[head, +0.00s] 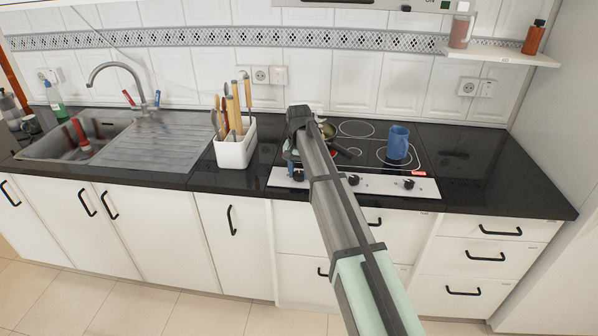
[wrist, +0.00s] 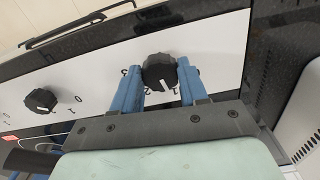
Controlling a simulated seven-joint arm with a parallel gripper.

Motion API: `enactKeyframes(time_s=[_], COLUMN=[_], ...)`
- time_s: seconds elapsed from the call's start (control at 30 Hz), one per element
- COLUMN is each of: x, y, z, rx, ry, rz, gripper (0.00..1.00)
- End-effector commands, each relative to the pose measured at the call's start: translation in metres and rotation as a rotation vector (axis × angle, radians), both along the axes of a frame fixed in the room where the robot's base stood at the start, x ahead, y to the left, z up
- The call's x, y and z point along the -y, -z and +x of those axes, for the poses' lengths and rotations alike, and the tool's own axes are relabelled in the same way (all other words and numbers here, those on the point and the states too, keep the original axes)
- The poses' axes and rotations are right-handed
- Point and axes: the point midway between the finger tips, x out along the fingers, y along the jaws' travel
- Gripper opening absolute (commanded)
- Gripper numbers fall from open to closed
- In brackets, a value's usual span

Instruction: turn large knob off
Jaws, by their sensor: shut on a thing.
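A round black knob (wrist: 160,72) with a white pointer mark sits on the white control panel (wrist: 215,52) of the stove. In the head view this is the leftmost knob place, mostly hidden by my arm. My gripper (wrist: 158,76) has its two blue fingers on either side of the knob, shut on it. The pointer mark faces the gripper side, near small printed marks. A second black knob (wrist: 41,101) shows to the left in the wrist view. In the head view, two free knobs, middle (head: 353,180) and right (head: 408,184), show on the panel.
A blue mug (head: 398,143) stands on the black cooktop (head: 360,131). A pan (head: 327,131) is partly behind my arm. A white utensil holder (head: 235,150) stands left of the stove. The counter right of the cooktop (head: 480,165) is clear.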

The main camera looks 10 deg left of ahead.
Motion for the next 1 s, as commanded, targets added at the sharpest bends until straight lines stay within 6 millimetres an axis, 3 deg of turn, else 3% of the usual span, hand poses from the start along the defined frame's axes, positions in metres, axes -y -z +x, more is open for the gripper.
enactKeyframes(time_s=[0.37, 1.0], x=[0.0005, 0.0020], y=[0.0001, 0.0002], z=[0.0004, 0.0009], rx=[-0.002, -0.002], ry=[-0.150, -0.690], rz=[0.000, -0.001], gripper=[0.13, 0.13])
